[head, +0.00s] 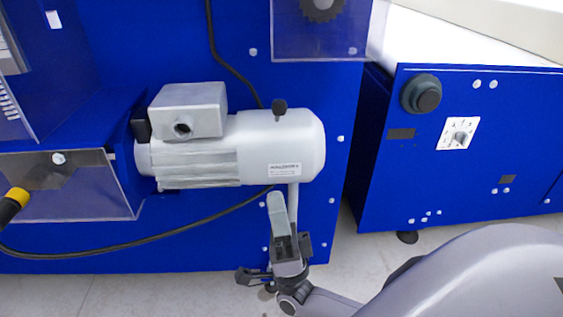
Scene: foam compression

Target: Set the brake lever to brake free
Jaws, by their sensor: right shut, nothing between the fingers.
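The grey motor (275,148) is mounted on the front of a blue machine. A small black knob (279,107) on a short stem stands at its top right and looks like the brake lever's end. A thin pale bar (293,196) shows just below the motor; I cannot tell whether it belongs to the lever. My right gripper (278,203) points upward just under the motor's right part, in front of the blue panel. Its fingers are shut and empty, below the knob and apart from it. My left gripper is not in view.
A black cable (130,240) hangs below the motor toward a black and yellow cylindrical part (14,205) at left. A clear guard (318,30) hangs above. At right, a second blue cabinet (380,150) carries a black knob (422,94) and a rotary switch (459,134).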

